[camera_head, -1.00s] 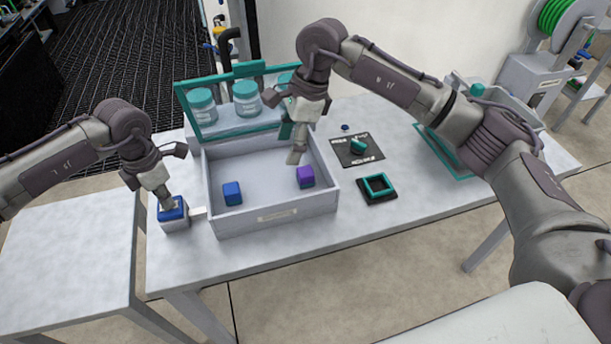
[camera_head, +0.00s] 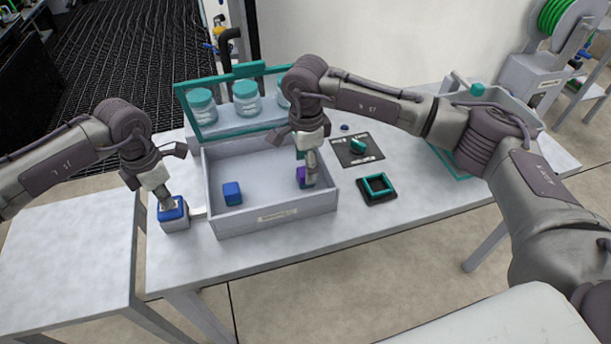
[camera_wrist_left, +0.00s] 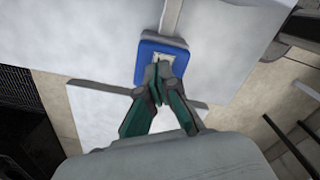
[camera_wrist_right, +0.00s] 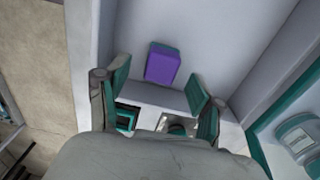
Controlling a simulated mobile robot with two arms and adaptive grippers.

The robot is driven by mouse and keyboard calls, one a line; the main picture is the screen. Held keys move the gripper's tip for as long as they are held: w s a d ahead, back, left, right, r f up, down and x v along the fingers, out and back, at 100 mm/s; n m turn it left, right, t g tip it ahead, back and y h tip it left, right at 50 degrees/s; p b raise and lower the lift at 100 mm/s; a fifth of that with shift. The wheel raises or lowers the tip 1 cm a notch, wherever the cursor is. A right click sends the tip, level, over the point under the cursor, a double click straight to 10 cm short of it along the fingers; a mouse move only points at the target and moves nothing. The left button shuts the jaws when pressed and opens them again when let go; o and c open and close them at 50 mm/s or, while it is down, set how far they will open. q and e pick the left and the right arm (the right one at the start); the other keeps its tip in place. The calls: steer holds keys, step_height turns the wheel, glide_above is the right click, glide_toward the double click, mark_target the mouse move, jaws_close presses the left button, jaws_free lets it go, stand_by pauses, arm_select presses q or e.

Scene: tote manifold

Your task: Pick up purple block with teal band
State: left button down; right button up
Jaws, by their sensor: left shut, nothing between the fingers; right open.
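The purple block (camera_wrist_right: 162,65) lies on the floor of the grey tote, ahead of my open right fingers in the right wrist view. A thin teal edge shows along its top there. In the head view the purple block (camera_head: 301,176) is partly hidden by my right gripper (camera_head: 309,172), which points down into the tote's right side. My right gripper (camera_wrist_right: 155,95) is open with nothing between its fingers. My left gripper (camera_head: 167,203) is shut and empty, its tips at the top of a blue-topped box (camera_head: 174,221) left of the tote; this box also shows in the left wrist view (camera_wrist_left: 147,73).
The tote (camera_head: 262,220) has low walls around the block. A blue block (camera_head: 232,193) lies in its left part. Jars (camera_head: 246,98) stand behind it. A teal square frame (camera_head: 377,188) and a dark mat (camera_head: 352,155) lie to the right.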

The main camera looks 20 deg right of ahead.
step_height(320, 180, down, 4)
steer(key=shift+w+r, duration=0.1)
steer(key=c, duration=1.2)
steer(key=shift+r, duration=0.1)
steer(key=shift+c, duration=0.2)
step_height(320, 180, up, 13)
steer(key=s, duration=0.9)
